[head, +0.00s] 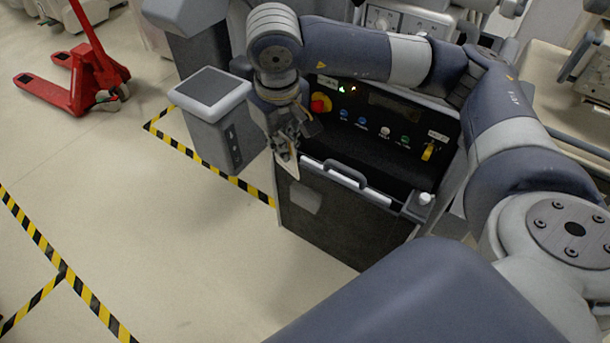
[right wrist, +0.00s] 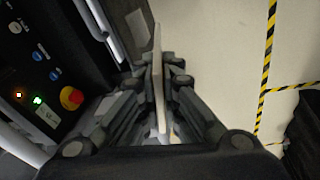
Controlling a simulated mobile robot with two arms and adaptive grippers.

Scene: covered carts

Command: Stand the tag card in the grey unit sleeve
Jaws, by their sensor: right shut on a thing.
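My right gripper (head: 287,143) is shut on the tag card (head: 290,167), a thin pale card pointing downward from the fingers. In the right wrist view the card (right wrist: 158,75) stands edge-on between the two fingers. The grey unit sleeve (head: 305,198) is a small grey pocket on the dark front panel of the unit, at its upper left. The card is above the sleeve in the head view; whether they touch cannot be told. The sleeve seems to show as a grey patch (right wrist: 137,22) beside the card in the right wrist view. My left gripper is not in view.
The unit's handle (head: 345,174) and control panel (head: 385,125), with a red knob (head: 320,103), lie right of the gripper. A grey box with a dark top (head: 212,90) stands close on the left. A red pallet jack (head: 88,75) stands farther off. Floor at left is open.

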